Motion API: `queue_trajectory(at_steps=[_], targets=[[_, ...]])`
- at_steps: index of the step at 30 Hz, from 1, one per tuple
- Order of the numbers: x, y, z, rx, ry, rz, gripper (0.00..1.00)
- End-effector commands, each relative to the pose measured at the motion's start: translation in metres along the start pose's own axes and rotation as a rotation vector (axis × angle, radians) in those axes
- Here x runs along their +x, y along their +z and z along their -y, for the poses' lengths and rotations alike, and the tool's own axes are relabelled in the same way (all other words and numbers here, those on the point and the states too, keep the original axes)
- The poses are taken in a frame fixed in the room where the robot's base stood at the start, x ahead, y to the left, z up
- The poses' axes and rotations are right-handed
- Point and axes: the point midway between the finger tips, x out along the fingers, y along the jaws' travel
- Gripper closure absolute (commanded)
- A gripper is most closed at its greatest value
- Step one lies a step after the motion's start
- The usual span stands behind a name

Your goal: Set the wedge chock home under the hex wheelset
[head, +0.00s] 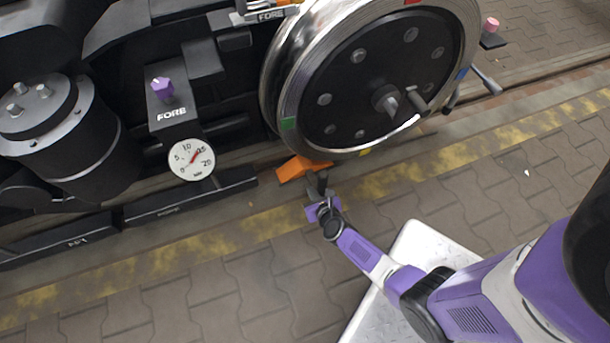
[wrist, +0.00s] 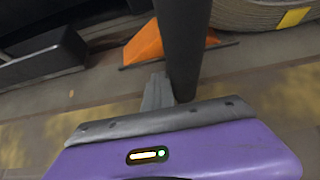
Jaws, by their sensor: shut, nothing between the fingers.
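The orange wedge chock (head: 300,167) lies on the ground beside the rail, at the lower left of the large wheel (head: 375,85). Its right end reaches close under the wheel's rim; I cannot tell whether they touch. A purple hex-shaped knob (head: 162,88) stands on the frame left of this wheel. My gripper (head: 317,183) is shut and empty just in front of the chock. In the wrist view, a dark finger crosses in front of the orange chock (wrist: 145,45) and hides its middle. The wheel rim (wrist: 270,14) shows at the upper right there.
A round dial gauge (head: 192,160) and a black bar (head: 190,198) are left of the chock. A black cylinder (head: 65,130) is farther left. A pink-topped peg (head: 491,25) stands right of the wheel.

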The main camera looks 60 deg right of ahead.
Motion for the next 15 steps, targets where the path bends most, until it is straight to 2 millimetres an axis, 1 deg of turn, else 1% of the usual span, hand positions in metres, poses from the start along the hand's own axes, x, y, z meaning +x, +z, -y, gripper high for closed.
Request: queue_trajectory(at_steps=[15], targets=[[-0.0001,-0.0001,0.0041,0.000,-0.003,0.001,1.00]])
